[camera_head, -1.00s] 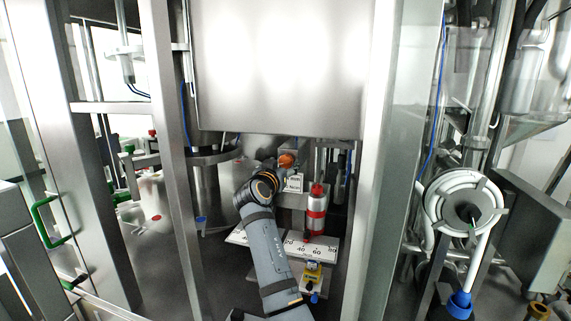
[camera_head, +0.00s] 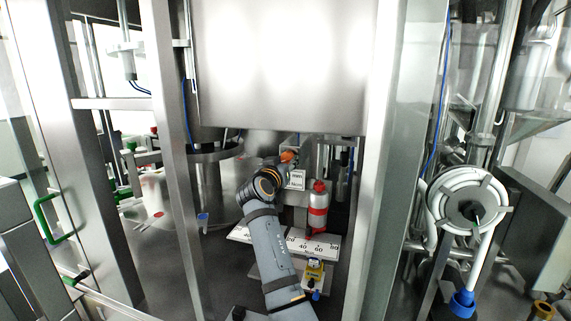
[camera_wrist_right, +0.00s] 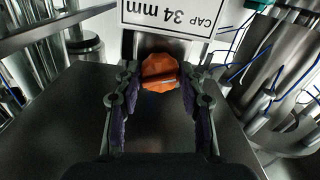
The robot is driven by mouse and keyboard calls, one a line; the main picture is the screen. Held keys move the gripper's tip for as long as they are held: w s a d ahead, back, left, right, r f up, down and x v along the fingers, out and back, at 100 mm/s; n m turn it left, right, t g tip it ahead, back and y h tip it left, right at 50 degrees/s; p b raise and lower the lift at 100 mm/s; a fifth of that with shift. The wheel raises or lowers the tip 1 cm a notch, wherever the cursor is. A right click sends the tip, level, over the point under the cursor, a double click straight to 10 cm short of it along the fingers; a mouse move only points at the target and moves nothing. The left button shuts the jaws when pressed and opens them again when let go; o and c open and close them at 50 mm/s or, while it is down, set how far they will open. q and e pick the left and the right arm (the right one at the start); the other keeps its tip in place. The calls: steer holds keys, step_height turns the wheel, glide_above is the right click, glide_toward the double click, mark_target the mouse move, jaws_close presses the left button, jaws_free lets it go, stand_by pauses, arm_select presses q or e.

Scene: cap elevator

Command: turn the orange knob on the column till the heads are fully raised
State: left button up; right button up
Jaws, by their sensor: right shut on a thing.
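The orange knob (camera_wrist_right: 160,73) sits between the fingers of my right gripper (camera_wrist_right: 153,88) in the right wrist view. The gripper is shut on the knob, with a finger on each side. A white label reading "CAP 34 mm" (camera_wrist_right: 175,14) is just beyond the knob. In the head view the knob (camera_head: 287,156) is a small orange patch at the end of my right arm, partly hidden by the wrist. The column (camera_head: 300,195) stands under the label, much of it behind my arm. The heads cannot be made out. My left gripper is not in view.
A red and white bottle (camera_head: 318,208) stands right of my arm, by a white scale plate (camera_head: 318,247). A yellow device (camera_head: 314,271) is nearer. Steel posts (camera_head: 368,200) flank the opening, and a large steel panel (camera_head: 280,70) hangs above.

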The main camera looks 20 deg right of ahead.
steer(key=n, duration=0.2)
steer(key=shift+n, duration=0.4)
steer(key=n, duration=0.3)
steer(key=shift+r+n, duration=0.1)
steer(key=shift+n, duration=0.2)
steer(key=n+p, duration=0.1)
steer(key=n, duration=0.2)
steer(key=shift+r+p, duration=0.1)
steer(key=shift+p, duration=0.2)
steer(key=shift+n+p, duration=0.65)
steer(key=shift+n, duration=1.25)
steer(key=o, duration=1.2)
